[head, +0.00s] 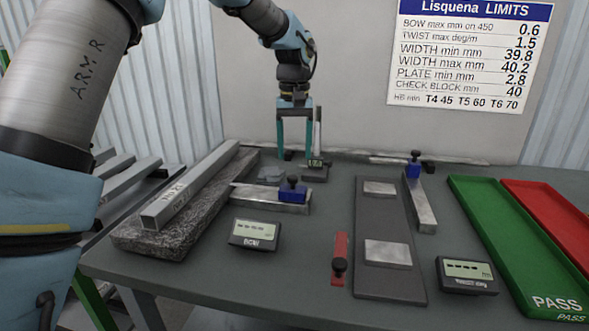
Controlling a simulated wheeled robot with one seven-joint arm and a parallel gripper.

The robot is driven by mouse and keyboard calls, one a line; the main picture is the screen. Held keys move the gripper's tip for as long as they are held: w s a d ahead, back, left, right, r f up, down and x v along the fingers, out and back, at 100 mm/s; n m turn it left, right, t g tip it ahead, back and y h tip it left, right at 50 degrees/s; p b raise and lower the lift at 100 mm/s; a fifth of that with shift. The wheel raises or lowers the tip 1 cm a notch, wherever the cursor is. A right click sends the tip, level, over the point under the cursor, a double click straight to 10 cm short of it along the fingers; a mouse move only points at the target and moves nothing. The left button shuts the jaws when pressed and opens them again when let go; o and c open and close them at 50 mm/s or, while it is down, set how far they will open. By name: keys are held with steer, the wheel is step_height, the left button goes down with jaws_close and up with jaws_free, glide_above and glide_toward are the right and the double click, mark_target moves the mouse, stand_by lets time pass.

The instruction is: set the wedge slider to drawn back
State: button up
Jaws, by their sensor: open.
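No part carries a readable wedge slider label. A blue block with a black knob (292,191) sits on a short silver bar (258,196) left of centre. Another blue block with a knob (414,166) sits at the far end of a slanted silver bar (420,203). My gripper (295,156) is open and points down at the back of the table, by a small dark device with a display (314,174). Whether they touch is unclear.
A square bar (190,185) lies on a granite block (150,240) at left. Two readouts (254,234) (466,276) stand near the front. The dark plate (385,225) has two silver pads. Green (520,240) and red (560,217) trays lie at right.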

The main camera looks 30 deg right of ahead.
step_height(320, 180, up, 5)
steer(key=shift+f+b, duration=0.2)
steer(key=shift+b, duration=0.1)
stand_by(0.4)
